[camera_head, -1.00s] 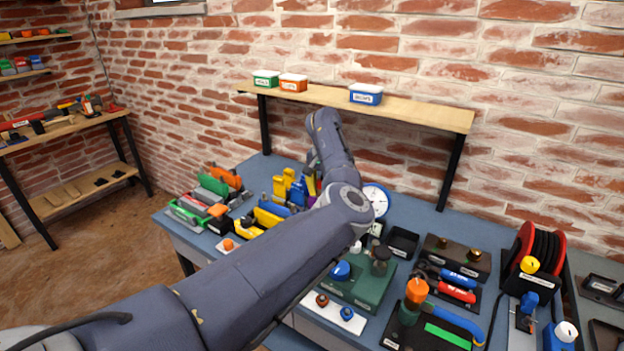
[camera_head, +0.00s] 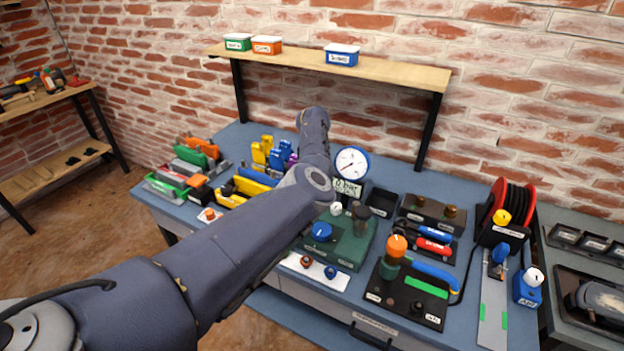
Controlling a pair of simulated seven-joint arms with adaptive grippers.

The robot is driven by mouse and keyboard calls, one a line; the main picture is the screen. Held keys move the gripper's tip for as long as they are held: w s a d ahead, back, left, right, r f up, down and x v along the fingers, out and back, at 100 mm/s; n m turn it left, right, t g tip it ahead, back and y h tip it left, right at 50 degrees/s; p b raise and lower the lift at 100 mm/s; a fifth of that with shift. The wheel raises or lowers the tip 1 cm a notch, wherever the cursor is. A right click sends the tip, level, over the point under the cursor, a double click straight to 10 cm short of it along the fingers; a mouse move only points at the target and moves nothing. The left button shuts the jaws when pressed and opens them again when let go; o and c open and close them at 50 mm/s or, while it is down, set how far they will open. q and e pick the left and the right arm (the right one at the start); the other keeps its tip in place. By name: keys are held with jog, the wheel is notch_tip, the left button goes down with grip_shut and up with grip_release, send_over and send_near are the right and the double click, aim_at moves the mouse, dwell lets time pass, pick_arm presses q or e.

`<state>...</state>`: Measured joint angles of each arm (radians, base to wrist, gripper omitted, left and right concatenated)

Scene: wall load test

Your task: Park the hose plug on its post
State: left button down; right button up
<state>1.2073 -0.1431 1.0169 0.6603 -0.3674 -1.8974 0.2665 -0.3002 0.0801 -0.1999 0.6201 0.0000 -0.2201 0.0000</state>
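A blue hose piece (camera_head: 434,273) runs to the right from a dark green fitting with an orange top (camera_head: 397,246). Both are on a black plate (camera_head: 376,287) with a green strip at the front of the bench. I cannot tell for sure which part is the hose plug or which is its post. My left arm crosses from the lower left toward the back of the bench, left of the plate. Its gripper is hidden behind the arm. My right gripper is not in view.
A green block with a blue knob (camera_head: 321,231) and a round gauge (camera_head: 351,163) stand mid-bench. A red hose reel (camera_head: 500,203) stands to the right. Colored tools (camera_head: 270,153) stand at left. A wooden shelf (camera_head: 395,72) spans the back.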

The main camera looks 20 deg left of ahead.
pick_arm(q)
jog(key=shift+f, duration=1.25)
dwell(0.5)
jog(key=c, duration=1.2)
grip_release()
jog(key=shift+c, duration=0.2)
jog(key=shift+o, duration=0.5)
jog(key=shift+o, duration=1.1)
jog(key=shift+a, duration=0.15)
